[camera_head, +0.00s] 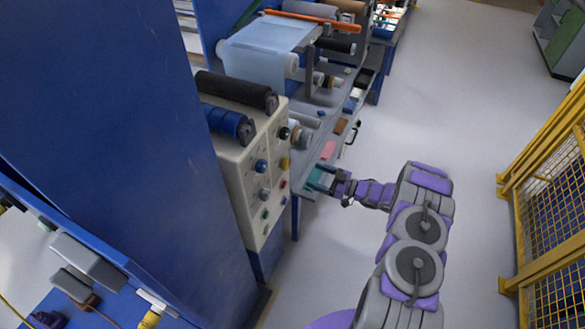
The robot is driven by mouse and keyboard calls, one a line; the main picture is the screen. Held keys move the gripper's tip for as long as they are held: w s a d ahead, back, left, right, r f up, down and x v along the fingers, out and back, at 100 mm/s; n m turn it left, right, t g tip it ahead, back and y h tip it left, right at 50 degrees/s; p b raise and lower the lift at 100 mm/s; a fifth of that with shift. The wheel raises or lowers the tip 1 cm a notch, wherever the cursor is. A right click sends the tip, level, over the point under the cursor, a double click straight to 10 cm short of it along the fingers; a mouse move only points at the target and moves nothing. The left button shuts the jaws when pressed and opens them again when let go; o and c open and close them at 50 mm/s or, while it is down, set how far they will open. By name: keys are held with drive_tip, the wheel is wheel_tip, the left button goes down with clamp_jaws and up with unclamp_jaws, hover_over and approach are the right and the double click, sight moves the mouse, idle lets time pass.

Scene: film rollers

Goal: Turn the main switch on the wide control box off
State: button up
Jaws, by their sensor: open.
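A cream control box (236,172) with several coloured knobs and buttons stands on the side of the blue machine, seen at a slant. My gripper (315,180) is open and empty to the right of the panel. It looks apart from the box, though the depth is hard to judge.
A large blue panel (95,110) fills the left. Rollers with pale blue film (262,52) sit above and behind the box. A shelf with small items lies behind my gripper. Yellow fencing (545,190) stands at the right. The grey floor (445,90) between is clear.

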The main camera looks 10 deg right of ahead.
sight(289, 166)
drive_tip(key=b+x, duration=0.1)
drive_tip(key=x, duration=0.9)
drive_tip(key=shift+a, duration=0.2)
drive_tip(key=shift+c, duration=0.3)
drive_tip(key=shift+d, duration=0.1)
drive_tip(key=c, duration=1)
